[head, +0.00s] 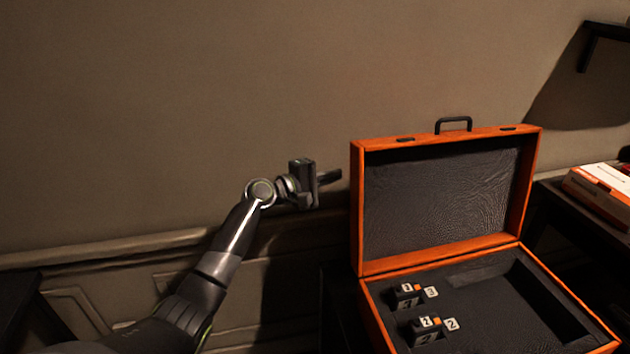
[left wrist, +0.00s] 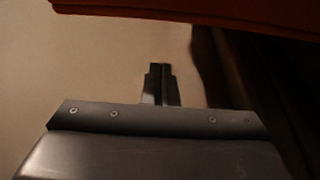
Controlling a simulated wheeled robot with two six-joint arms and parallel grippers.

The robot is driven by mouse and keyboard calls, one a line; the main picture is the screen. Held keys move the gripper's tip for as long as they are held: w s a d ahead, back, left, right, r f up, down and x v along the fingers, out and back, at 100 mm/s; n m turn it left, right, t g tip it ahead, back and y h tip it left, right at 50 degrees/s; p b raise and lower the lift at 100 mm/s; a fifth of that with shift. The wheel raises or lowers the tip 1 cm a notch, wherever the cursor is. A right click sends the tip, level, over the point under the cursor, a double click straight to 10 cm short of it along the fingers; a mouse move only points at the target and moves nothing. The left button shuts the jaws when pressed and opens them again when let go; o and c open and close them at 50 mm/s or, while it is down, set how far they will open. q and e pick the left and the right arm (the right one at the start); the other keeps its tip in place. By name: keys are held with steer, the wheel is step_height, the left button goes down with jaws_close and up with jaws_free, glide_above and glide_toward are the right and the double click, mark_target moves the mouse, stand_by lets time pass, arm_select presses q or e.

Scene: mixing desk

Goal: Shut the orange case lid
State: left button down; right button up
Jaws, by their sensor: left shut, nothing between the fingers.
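The orange case stands open in the head view, its lid (head: 446,196) raised nearly upright with a black handle (head: 453,124) on its top edge. The lid's dark lining faces me. The case base (head: 480,277) lies flat with a dark insert. My left gripper (head: 332,176) is shut and empty, just left of the lid's left edge, pointing right. Whether it is behind the lid's plane is hard to tell. In the left wrist view, the shut fingers (left wrist: 161,82) show at the middle, and an orange-red edge of the case (left wrist: 200,12) crosses the top. My right gripper is not in view.
Small black numbered blocks (head: 408,297) and (head: 427,330) sit in the left part of the case base. A white and orange box (head: 600,190) lies on a dark surface at the right. A plain wall stands behind the case. A dark bracket (head: 603,32) is at the upper right.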

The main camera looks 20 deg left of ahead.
arm_select(q)
steer(key=s+d+p, duration=0.2)
steer(key=shift+s+d+r, duration=0.25)
steer(key=shift+d+r, duration=0.1)
steer(key=shift+s, duration=0.1)
stand_by(0.3)
